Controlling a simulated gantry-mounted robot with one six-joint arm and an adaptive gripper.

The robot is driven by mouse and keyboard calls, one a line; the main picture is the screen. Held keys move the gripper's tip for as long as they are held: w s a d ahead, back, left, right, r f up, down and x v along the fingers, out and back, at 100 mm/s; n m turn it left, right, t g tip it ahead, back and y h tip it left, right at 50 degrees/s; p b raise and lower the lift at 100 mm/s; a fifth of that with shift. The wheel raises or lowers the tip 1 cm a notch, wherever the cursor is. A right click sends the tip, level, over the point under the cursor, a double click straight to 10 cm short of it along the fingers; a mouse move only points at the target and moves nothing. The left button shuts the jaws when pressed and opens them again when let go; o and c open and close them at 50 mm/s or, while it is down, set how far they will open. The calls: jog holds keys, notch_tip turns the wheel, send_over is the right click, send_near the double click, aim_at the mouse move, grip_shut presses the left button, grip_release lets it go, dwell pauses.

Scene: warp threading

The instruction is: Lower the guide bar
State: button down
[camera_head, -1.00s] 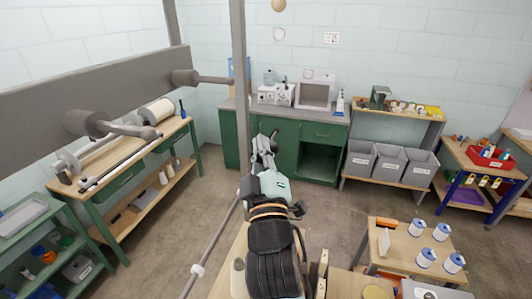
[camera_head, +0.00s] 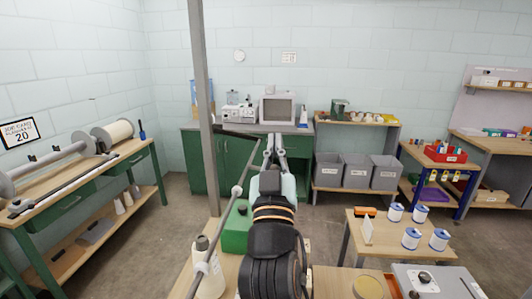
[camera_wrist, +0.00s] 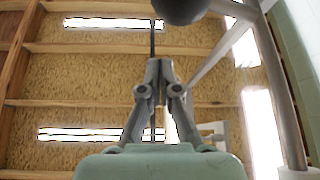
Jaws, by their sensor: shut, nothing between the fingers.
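My gripper (camera_head: 273,143) reaches away from me in the middle of the head view, with its two fingers pointing up and forward. In the wrist view my gripper (camera_wrist: 160,66) has its fingers drawn together, shut and empty. A thin grey rod (camera_head: 224,220) slopes up past the left side of my arm, with a pale collar on it. A dark bar (camera_head: 236,133) lies between a grey post (camera_head: 204,110) and my fingers. I cannot tell for sure which of these is the guide bar, or whether my fingers touch either.
A white bottle (camera_head: 208,270) and a green box (camera_head: 236,228) stand left of my arm. A small table (camera_head: 385,245) with white spools is at the right. In the wrist view a dark rounded part (camera_wrist: 180,8) is above the fingers, and a post (camera_wrist: 268,75) is at the right.

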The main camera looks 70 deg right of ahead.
jog(key=shift+s+d+f+b, duration=0.15)
jog(key=shift+f+b, duration=0.7)
jog(key=shift+f, duration=0.8)
